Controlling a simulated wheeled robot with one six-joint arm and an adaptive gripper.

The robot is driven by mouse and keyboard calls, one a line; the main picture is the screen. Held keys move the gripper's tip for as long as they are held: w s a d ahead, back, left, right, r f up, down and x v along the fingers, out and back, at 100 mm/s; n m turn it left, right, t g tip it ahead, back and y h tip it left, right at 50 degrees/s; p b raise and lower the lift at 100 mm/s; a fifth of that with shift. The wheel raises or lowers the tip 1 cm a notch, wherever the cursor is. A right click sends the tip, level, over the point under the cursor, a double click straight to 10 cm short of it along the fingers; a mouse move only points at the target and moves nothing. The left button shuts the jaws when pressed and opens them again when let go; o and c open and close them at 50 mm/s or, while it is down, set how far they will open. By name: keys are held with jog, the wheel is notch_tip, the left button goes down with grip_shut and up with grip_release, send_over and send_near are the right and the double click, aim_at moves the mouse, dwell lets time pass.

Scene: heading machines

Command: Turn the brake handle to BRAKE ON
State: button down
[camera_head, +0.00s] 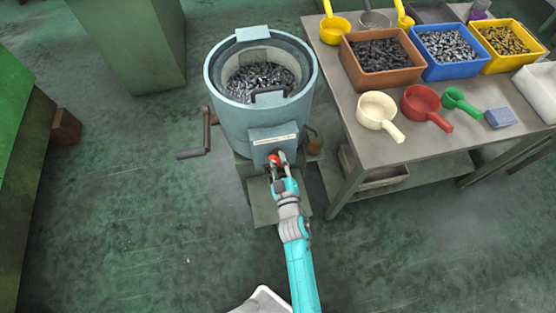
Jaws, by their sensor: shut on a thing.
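A round grey-blue tub machine (232,111) stands on the floor with dark metal parts (258,78) inside. A box with a pale label strip (274,139) is on its front side. The label is too small to read. My gripper (276,160) is at the front of this box, shut on a red handle (274,159), which I take to be the brake handle. My gripper hides most of the handle, and I cannot tell its exact angle. My arm reaches up to it from the bottom of the picture.
A crank (207,130) sticks out from the tub's left side. A table (352,139) on the right holds brown (383,84), blue (449,73) and yellow (507,66) bins of parts and several scoops. Green cabinets stand at the left. The floor at lower left is free.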

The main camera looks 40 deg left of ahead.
jog(key=shift+n, duration=0.3)
jog(key=c, duration=1)
grip_release()
jog(key=v, duration=1.2)
